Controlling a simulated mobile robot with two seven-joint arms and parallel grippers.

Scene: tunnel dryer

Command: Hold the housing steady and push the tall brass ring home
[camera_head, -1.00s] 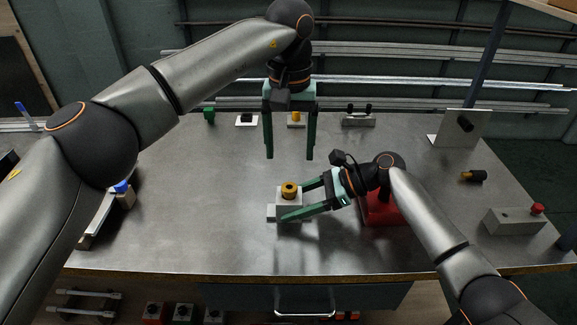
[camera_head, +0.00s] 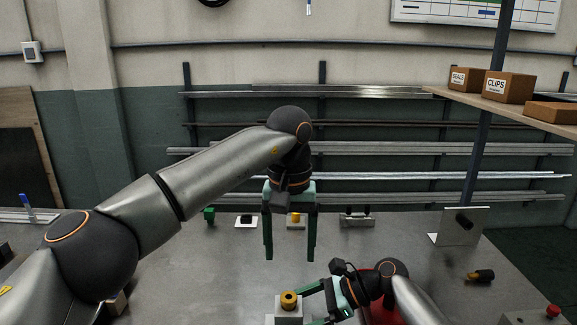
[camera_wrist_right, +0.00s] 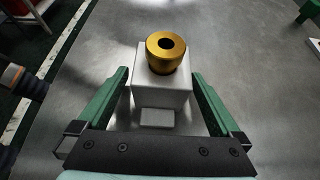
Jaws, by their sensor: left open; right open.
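The light grey housing (camera_head: 288,315) stands on the bench at the bottom edge of the head view, its lower part cut off. The brass ring (camera_head: 288,299) sits upright on its top; in the right wrist view the ring (camera_wrist_right: 166,52) stands proud of the housing (camera_wrist_right: 162,98), with a dark hole in its middle. My right gripper (camera_wrist_right: 160,78) is open, its green fingers on either side of the housing, with visible gaps. My left gripper (camera_head: 290,258) is open and empty, fingers pointing down, above the bench and behind the housing in the head view.
Along the bench's back stand a green block (camera_head: 209,215), a white block with a dark knob (camera_head: 246,221), a block with a yellow top (camera_head: 296,221) and a grey fixture (camera_head: 357,218). An upright plate (camera_head: 463,226) and a black-and-brass piece (camera_head: 481,275) are at right. The left-centre bench is clear.

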